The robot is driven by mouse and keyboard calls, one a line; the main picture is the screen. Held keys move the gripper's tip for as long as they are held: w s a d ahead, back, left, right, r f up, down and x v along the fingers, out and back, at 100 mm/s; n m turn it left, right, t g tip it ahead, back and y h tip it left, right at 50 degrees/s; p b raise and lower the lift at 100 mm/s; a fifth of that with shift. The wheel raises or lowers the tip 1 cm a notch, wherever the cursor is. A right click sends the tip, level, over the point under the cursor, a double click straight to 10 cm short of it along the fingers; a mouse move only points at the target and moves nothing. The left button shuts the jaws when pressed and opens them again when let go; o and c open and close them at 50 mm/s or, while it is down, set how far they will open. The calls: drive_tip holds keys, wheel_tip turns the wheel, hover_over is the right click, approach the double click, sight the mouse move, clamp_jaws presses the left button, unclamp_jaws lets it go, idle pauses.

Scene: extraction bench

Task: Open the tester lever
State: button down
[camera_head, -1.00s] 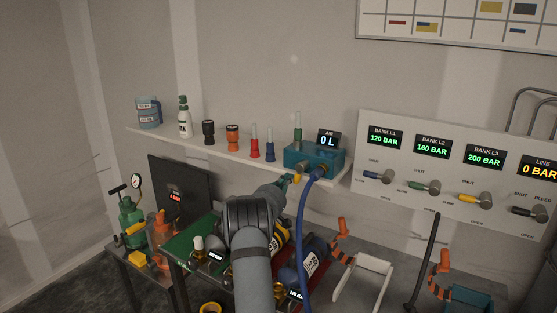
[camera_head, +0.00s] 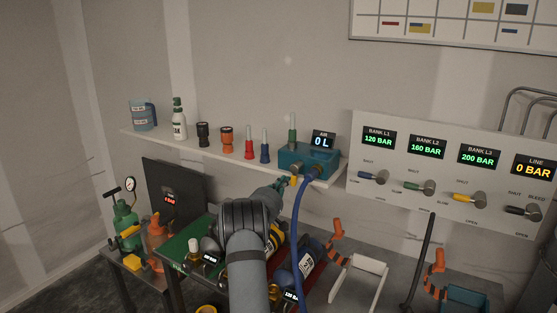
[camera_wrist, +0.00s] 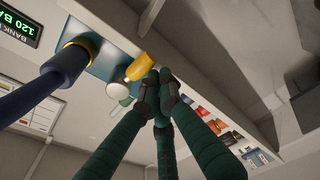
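The tester is a teal box (camera_head: 305,160) at the right end of the wall shelf, with an AIR display (camera_head: 323,140) above it reading 0 L. Its small yellow lever (camera_head: 294,181) is on the front, beside a blue hose. In the wrist view the lever (camera_wrist: 141,66) hangs from the teal body next to a pale round knob (camera_wrist: 117,91). My gripper (camera_head: 281,184) is at the tester's front left. In the wrist view its dark green fingers (camera_wrist: 158,84) are together at the tips, right beside the lever. I cannot tell whether they touch it.
The blue hose (camera_head: 298,235) runs down from the tester, close right of my gripper. Bottles and coloured fittings stand along the shelf (camera_head: 185,148). A valve panel (camera_head: 450,160) is to the right. Cylinders (camera_head: 305,262) lie on the bench below my arm.

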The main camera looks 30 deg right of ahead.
drive_tip(key=shift+s+d, duration=0.1)
drive_tip(key=w, duration=0.1)
drive_tip(key=w+p, duration=0.1)
drive_tip(key=w+a+p, duration=0.1)
drive_tip(key=w, duration=0.1)
drive_tip(key=shift+a+r, duration=0.1)
drive_tip(key=shift+r, duration=0.2)
drive_tip(key=b, duration=0.5)
approach(278, 173)
drive_tip(key=v, duration=0.3)
drive_tip(key=shift+s+a, duration=0.25)
drive_tip(key=shift+p, duration=0.3)
